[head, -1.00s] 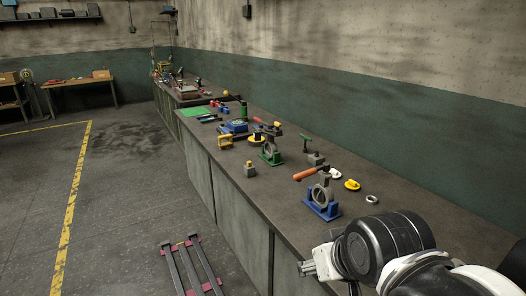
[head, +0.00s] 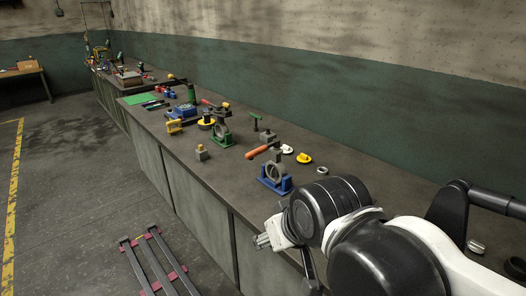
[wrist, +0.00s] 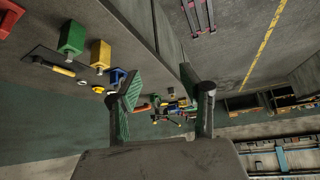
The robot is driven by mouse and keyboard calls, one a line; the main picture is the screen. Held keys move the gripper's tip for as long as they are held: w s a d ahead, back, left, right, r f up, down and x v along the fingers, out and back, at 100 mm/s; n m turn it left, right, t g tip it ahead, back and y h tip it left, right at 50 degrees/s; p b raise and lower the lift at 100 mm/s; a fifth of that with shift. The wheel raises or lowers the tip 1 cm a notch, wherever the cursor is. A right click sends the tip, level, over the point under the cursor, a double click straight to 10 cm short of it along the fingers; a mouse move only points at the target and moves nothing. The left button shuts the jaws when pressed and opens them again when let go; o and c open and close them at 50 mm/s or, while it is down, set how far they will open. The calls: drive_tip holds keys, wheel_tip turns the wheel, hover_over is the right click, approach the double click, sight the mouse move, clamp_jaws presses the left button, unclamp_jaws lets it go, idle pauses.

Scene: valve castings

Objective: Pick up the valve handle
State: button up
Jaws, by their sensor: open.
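A valve with a long orange handle (head: 262,152) stands upright on a blue base (head: 274,186) on the bench. Farther back, another valve (head: 222,132) stands on a green base and has a red handle (head: 208,103). A small green T-shaped handle (head: 256,122) stands on a grey block between them. I cannot tell which handle is meant. My gripper (head: 262,241) is at the bench's front side, nearer than the orange-handled valve and apart from it. In the wrist view my gripper (wrist: 163,106) has its fingers spread and nothing between them.
The long bench (head: 345,190) also carries a yellow part (head: 304,158), a white part (head: 286,149), a metal ring (head: 322,170) and a brass-topped block (head: 201,153). A low rack (head: 155,258) stands on the floor. The wrist view shows coloured blocks (wrist: 72,40) on a surface.

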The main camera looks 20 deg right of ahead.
drive_tip(key=shift+r, duration=0.1)
idle(0.6)
drive_tip(key=w+d+r+n+g+p, duration=0.1)
drive_tip(key=w+d+r+n+g, duration=0.15)
drive_tip(key=w+r+n, duration=0.6)
drive_tip(key=w+d+r+n+g+p, duration=0.1)
drive_tip(key=w+d+r+p, duration=0.3)
drive_tip(key=w, duration=0.9)
drive_tip(key=n+g, duration=0.4)
drive_tip(key=n, duration=0.8)
hover_over(262, 147)
wheel_tip(262, 147, down, 4)
drive_tip(key=f, duration=0.8)
drive_tip(key=shift+w+a+f+p, duration=0.15)
drive_tip(key=shift+w+f+p, duration=0.1)
drive_tip(key=shift+p, duration=0.15)
drive_tip(key=shift+s+d+f+p, duration=0.15)
drive_tip(key=shift+f+p, duration=0.1)
drive_tip(key=shift+f, duration=1.15)
drive_tip(key=shift+w+d+f+p, duration=0.15)
drive_tip(key=shift+f+p, duration=0.1)
drive_tip(key=shift+f, duration=1.1)
drive_tip(key=shift+s, duration=0.15)
drive_tip(key=shift+c, duration=0.5)
